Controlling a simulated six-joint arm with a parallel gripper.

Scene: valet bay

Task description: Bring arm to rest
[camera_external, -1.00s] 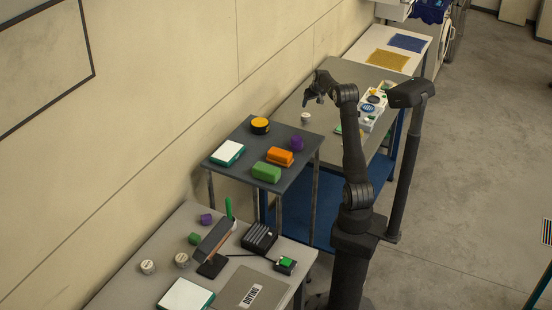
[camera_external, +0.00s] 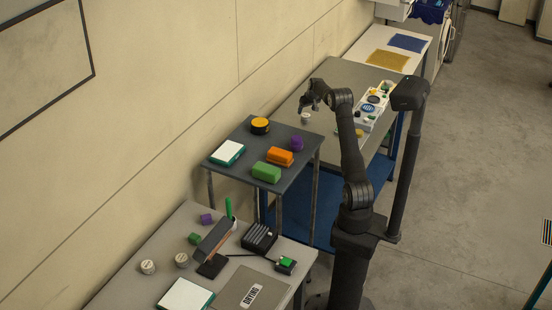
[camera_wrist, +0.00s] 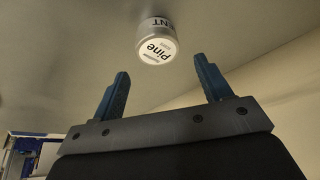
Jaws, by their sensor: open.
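My arm rises from its column and bends over toward the grey-topped table. My gripper (camera_external: 308,103) hangs above the table's left part, near a small white jar (camera_external: 306,118). In the wrist view my gripper (camera_wrist: 162,84) is open, its two blue fingers apart with nothing between them.
A white tray (camera_external: 362,122) with several items is on the same table. The nearer dark stand (camera_external: 240,150) holds an orange block (camera_external: 279,156), a green block (camera_external: 266,172) and other things. A dark post (camera_external: 403,170) stands right of my arm.

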